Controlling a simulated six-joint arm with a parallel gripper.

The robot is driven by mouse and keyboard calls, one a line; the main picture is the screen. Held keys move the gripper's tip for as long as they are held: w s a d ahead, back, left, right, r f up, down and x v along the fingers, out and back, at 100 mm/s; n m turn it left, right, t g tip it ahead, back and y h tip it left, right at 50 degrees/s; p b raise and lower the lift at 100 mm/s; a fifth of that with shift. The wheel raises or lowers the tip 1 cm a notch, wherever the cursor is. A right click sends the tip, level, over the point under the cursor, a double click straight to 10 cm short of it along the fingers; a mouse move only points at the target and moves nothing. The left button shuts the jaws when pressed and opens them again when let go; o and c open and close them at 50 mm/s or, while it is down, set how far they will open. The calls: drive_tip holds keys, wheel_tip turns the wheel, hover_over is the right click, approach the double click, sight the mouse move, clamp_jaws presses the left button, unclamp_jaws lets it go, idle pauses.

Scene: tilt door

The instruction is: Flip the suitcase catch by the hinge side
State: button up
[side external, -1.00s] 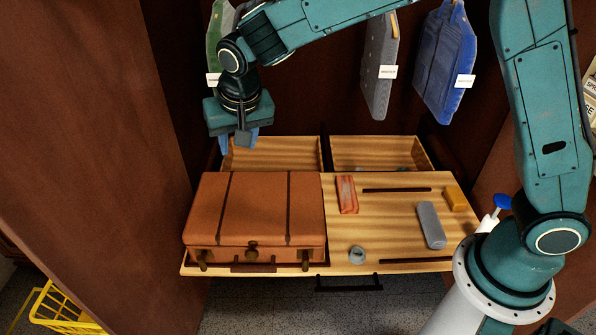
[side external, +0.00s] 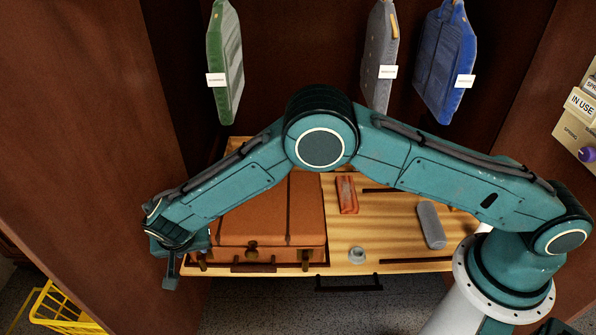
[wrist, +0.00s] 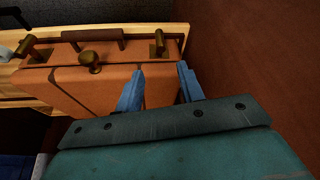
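The orange-brown suitcase (side external: 275,205) lies flat and closed on the wooden board. Its front has a brass catch near each end, a round brass knob (wrist: 90,60) in the middle and a dark handle (wrist: 92,34) below. The catch nearer my gripper (wrist: 158,46) shows clearly in the wrist view; the other catch (wrist: 35,48) is at the far end, also visible in the side view (side external: 305,259). My gripper (wrist: 160,86) is open and empty, its blue fingers apart. In the side view it is at the suitcase's front left corner, with the arm covering part of the lid.
A red-orange block (side external: 347,194), a grey block (side external: 431,225) and a small grey ring (side external: 357,255) sit on the board (side external: 390,235) to the right. The brown wall (side external: 90,150) stands close left of my gripper. Bags hang behind. A yellow basket (side external: 62,310) is at lower left.

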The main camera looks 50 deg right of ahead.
sight(200, 260)
drive_tip(key=shift+f, duration=0.25)
drive_tip(key=shift+x, duration=6.75)
clamp_jaws()
